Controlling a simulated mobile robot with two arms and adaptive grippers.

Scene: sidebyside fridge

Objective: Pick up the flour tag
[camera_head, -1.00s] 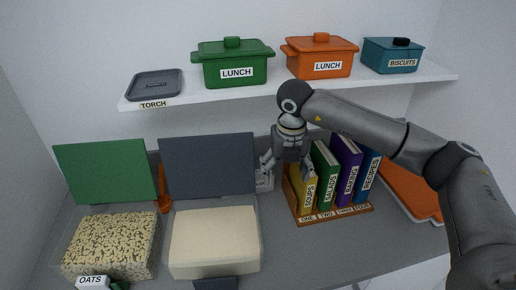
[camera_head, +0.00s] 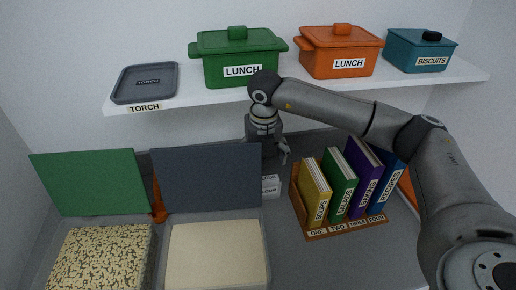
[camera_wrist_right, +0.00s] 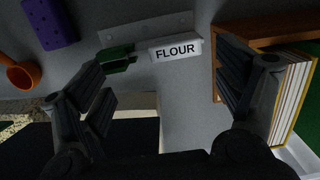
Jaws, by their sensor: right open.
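The flour tag (camera_wrist_right: 177,50) is a small white label block reading FLOUR. In the right wrist view it lies at the upper middle, between my open fingers and apart from both. In the head view the tag (camera_head: 270,186) shows small and partly hidden beside the dark upright lid. My right gripper (camera_wrist_right: 168,62) is open and empty, with one dark finger on each side of the tag. In the head view the right gripper (camera_head: 274,156) is partly behind that lid, above the tag. My left gripper is not in view.
The wooden book rack (camera_head: 340,230) with several books stands just right of the gripper. The dark lid (camera_head: 207,178) and flour-coloured bin (camera_head: 216,255) are left. A green clip-like piece (camera_wrist_right: 117,60) adjoins the tag. The white shelf (camera_head: 300,87) with pots is above.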

